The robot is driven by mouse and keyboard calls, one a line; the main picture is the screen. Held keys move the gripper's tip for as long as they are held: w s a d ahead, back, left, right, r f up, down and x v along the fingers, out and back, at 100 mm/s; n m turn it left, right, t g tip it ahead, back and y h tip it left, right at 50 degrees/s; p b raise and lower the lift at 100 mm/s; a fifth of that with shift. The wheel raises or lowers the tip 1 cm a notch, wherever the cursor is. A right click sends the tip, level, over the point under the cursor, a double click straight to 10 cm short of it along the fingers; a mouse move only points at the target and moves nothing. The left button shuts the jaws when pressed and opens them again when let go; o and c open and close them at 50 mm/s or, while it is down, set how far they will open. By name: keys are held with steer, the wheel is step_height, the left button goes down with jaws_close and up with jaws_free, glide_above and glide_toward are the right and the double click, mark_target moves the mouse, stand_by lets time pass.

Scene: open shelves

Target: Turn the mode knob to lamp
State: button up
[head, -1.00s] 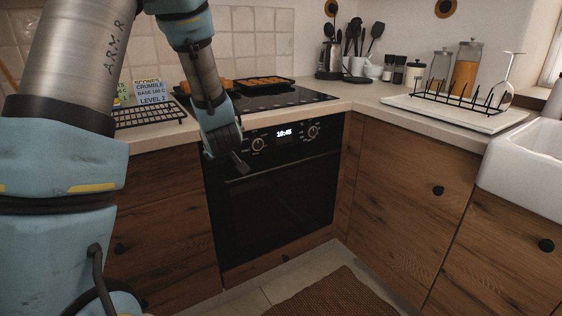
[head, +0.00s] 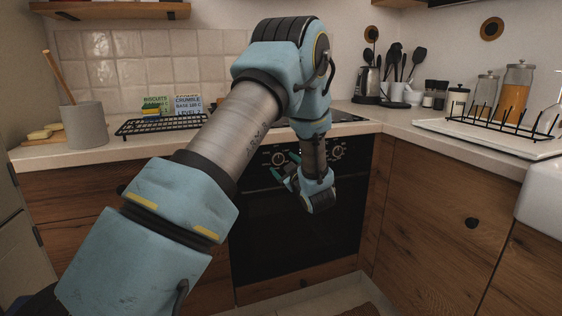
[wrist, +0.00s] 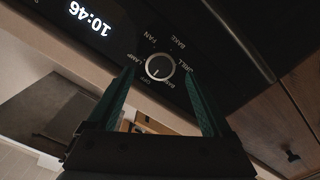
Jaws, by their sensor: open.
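The oven (head: 285,235) stands under the counter, with a black control panel. In the wrist view a round silver-rimmed knob (wrist: 159,66) is ringed by small labels; I read LAMP, FAN and OFF among them. A pale mark on the knob appears on its OFF side, but it is small. In the head view this is the left knob (head: 277,158). My gripper (wrist: 159,76) is open, its two green fingers on either side of the knob; I cannot tell whether they touch it. The head view shows my gripper (head: 284,169) in front of the panel.
The oven clock (wrist: 90,18) reads 10:46. A second knob (head: 337,152) is to the right on the panel. Wooden cabinet fronts (head: 425,215) flank the oven. A cooling rack (head: 160,124) and grey crock (head: 84,126) stand on the counter above.

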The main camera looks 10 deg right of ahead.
mark_target(279, 160)
steer(key=shift+w+a, duration=0.15)
steer(key=shift+w, duration=0.7)
steer(key=shift+w+a, duration=0.1)
steer(key=shift+w, duration=0.75)
jaws_close()
